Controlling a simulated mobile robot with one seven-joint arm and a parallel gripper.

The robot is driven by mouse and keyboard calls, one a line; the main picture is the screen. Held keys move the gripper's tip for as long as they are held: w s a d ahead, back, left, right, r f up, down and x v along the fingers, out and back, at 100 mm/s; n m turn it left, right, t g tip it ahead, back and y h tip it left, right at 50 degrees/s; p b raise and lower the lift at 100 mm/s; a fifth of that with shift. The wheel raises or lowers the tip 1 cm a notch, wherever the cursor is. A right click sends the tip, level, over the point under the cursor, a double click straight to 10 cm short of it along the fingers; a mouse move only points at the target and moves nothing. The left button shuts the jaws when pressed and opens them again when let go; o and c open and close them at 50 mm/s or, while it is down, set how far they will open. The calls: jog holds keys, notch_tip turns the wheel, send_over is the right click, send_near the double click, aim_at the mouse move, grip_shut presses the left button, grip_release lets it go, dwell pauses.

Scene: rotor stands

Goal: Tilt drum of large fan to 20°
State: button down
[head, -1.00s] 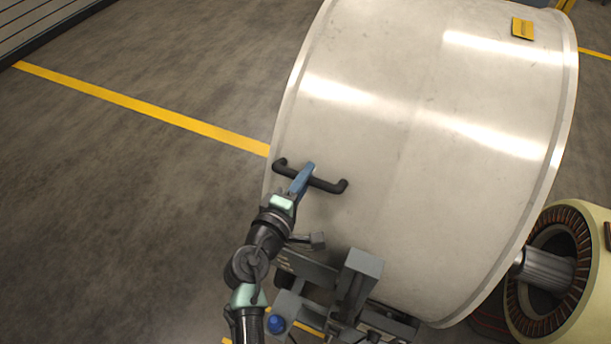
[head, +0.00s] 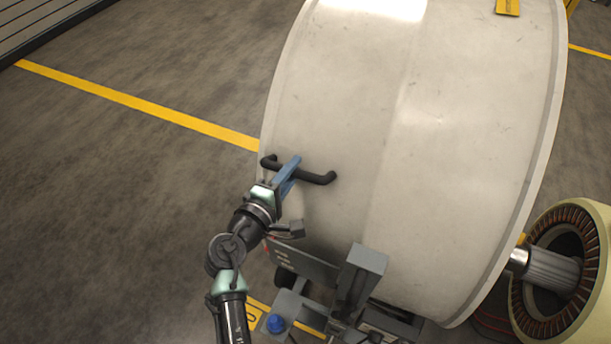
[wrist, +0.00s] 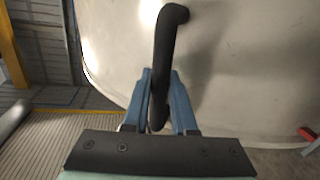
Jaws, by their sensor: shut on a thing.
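The large fan's drum (head: 430,150) is a big pale metal cylinder filling the right half of the head view. A black bar handle (head: 318,177) is fixed to its side near the left rim. My gripper (head: 291,166) is shut on this handle, with its blue fingers on either side of the bar. In the wrist view the handle (wrist: 166,50) runs down between the blue fingers (wrist: 160,105), and the drum's pale surface (wrist: 250,70) lies behind it. The fingertips are partly hidden by the handle.
A grey stand (head: 360,275) with a blue knob (head: 277,323) is below the drum. A cream ring-shaped stator (head: 590,215) with copper windings and a shaft (head: 550,270) stand at the right. A yellow floor line (head: 140,105) crosses open floor at left.

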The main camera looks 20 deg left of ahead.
aim_at(268, 174)
jog(key=a+f+n+b, duration=0.1)
jog(key=a+f+b, duration=0.1)
jog(key=a+f, duration=0.1)
jog(key=a+f+n+b, duration=0.1)
jog(key=a+f+b, duration=0.2)
jog(key=shift+a+h, duration=0.3)
jog(key=shift+a+f+b, duration=0.2)
jog(key=shift+f+b, duration=0.05)
jog(key=shift+b, duration=0.05)
jog(key=shift+r, duration=0.1)
jog(key=shift+a, duration=0.1)
jog(key=c, duration=0.7)
grip_release()
jog(key=shift+a+n, duration=0.1)
jog(key=shift+n, duration=0.2)
jog(key=v, duration=1.3)
jog(key=shift+p, duration=0.35)
